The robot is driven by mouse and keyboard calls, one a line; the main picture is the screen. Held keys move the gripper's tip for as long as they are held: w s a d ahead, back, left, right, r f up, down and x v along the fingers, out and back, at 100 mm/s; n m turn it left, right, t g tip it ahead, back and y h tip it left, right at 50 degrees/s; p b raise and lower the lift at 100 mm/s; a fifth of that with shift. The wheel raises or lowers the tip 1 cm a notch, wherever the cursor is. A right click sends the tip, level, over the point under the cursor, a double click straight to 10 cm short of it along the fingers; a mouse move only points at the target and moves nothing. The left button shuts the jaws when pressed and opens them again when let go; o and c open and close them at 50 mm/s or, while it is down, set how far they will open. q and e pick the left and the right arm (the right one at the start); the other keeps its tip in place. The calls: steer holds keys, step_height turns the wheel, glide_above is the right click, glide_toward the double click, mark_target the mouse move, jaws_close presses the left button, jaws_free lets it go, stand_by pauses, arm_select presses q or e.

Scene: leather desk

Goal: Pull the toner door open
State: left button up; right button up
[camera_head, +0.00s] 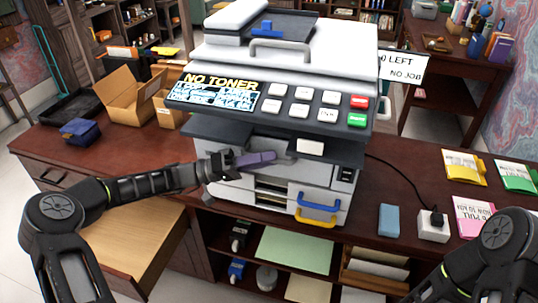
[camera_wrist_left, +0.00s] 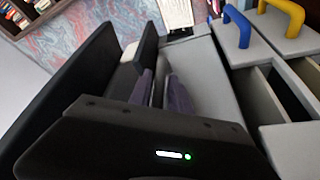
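The copier (camera_head: 372,115) stands on the desk, and its display (camera_head: 212,92) reads NO TONER. I cannot tell which panel is the toner door. My left gripper (camera_head: 228,163) is at the purple part's left end, seemingly touching it. Its fingertips are not clear, so its grip is uncertain. My right arm is at the lower right, its fingers out of view.
Below are a blue handle (camera_head: 319,202) and a yellow handle (camera_head: 314,218). A blue block (camera_head: 389,220) and a white socket box (camera_head: 432,226) stand right of the copier. An open cardboard box (camera_head: 130,98) is at left. A desk drawer (camera_head: 135,240) is pulled out under my left arm.

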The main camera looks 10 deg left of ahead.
arm_select(q)
steer(key=shift+d+r, duration=0.1)
steer(key=shift+d, duration=0.3)
steer(key=shift+c, duration=0.4)
jaws_close()
stand_by(0.8)
